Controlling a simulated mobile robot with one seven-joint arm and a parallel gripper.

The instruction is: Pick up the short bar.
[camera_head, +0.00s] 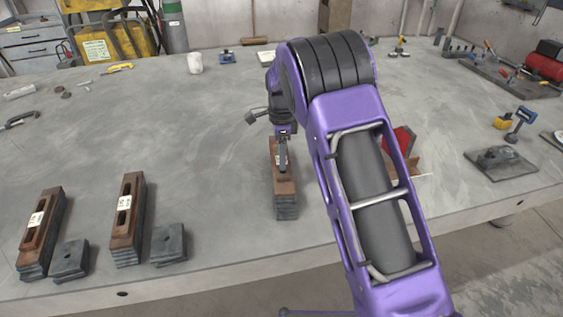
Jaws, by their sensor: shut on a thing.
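A brown bar (285,186) lies on a stack of dark grey blocks (287,209) in the middle of the table. My gripper (283,162) points down onto this bar and is shut on it. The fingers hide part of the bar, and any gap between bar and stack is too small to tell. Two other brown slotted bars with white labels lie on dark stacks at the left: one bar (125,218) nearer the middle and one bar (39,226) at the far left. Which bar is the short one is not clear from this view.
Square dark blocks (168,243) and (70,260) sit beside the left bars. A red angled piece (404,140) is partly behind my arm. A dark plate (500,163) lies at the right. The grey table (200,150) is clear left of my gripper.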

